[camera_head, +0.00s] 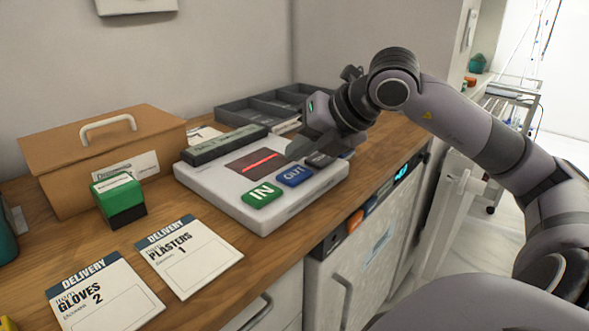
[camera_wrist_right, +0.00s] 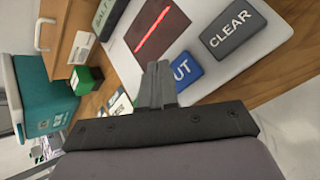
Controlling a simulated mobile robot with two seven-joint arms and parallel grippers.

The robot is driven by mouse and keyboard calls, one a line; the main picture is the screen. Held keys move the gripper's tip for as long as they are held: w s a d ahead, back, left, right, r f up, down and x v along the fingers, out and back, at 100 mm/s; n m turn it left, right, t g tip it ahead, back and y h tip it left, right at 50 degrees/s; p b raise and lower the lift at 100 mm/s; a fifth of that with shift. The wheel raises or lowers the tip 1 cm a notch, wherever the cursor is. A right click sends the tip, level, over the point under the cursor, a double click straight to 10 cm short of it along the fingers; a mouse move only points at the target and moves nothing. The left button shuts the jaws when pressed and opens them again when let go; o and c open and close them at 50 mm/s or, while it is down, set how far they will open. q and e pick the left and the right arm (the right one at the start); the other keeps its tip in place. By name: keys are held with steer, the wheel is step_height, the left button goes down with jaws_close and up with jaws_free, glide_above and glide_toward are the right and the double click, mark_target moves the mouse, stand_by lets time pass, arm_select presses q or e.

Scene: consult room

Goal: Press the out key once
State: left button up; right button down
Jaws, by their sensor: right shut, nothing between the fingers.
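The blue OUT key (camera_head: 294,175) is on a white counter device (camera_head: 225,195), between the green IN key (camera_head: 261,194) and the dark grey CLEAR key (camera_head: 320,159). My right gripper (camera_head: 297,149) is shut and empty, its fingers pointing down over the device near the OUT and CLEAR keys. In the right wrist view, the closed fingertips (camera_wrist_right: 158,68) appear beside the OUT key (camera_wrist_right: 186,72) and cover part of it. The CLEAR key (camera_wrist_right: 232,30) shows fully there. I cannot tell whether the fingertips touch the device. My left gripper is out of view.
A dark window with a red line (camera_head: 258,161) lies behind the keys. A brown box (camera_head: 95,165), a green stamp (camera_head: 118,197) and two delivery cards (camera_head: 188,255) are on the left of the wooden counter. A grey tray (camera_head: 265,107) stands behind.

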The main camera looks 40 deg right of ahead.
mark_target(300, 175)
step_height(300, 175, up, 4)
steer(key=p, duration=0.3)
steer(key=shift+r, duration=0.2)
steer(key=shift+f, duration=0.1)
steer(key=shift+s, duration=0.1)
stand_by(0.5)
